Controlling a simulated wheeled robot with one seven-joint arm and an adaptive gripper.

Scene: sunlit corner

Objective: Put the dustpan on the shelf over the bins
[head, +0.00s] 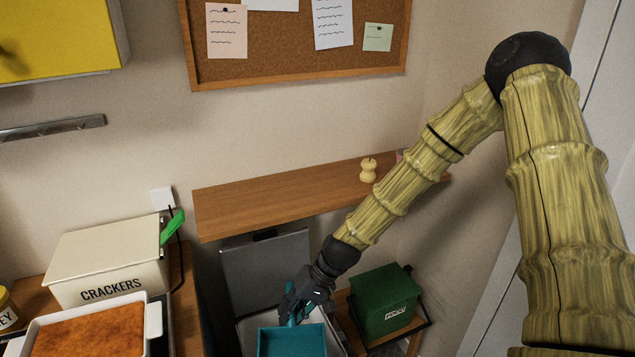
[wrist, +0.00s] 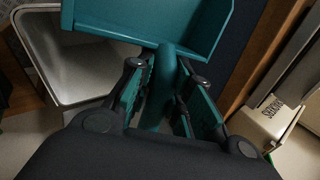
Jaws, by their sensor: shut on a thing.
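The teal dustpan (head: 292,340) is in my gripper (head: 305,297), low in front of the shelf in the head view. In the wrist view my gripper (wrist: 170,95) is shut on the dustpan's handle, and the dustpan's pan (wrist: 150,22) reaches away beyond the fingers. The wooden shelf (head: 280,198) is fixed to the wall, above and behind the dustpan. Below it are a bin with a raised grey lid (head: 266,272) and a green bin (head: 383,305). The open bin also shows in the wrist view (wrist: 75,60).
A small pale yellow object (head: 368,170) stands on the shelf's right part; its left and middle are bare. A cream crackers box (head: 105,262) and a white baking dish (head: 152,322) stand at left. A corkboard (head: 300,45) hangs above.

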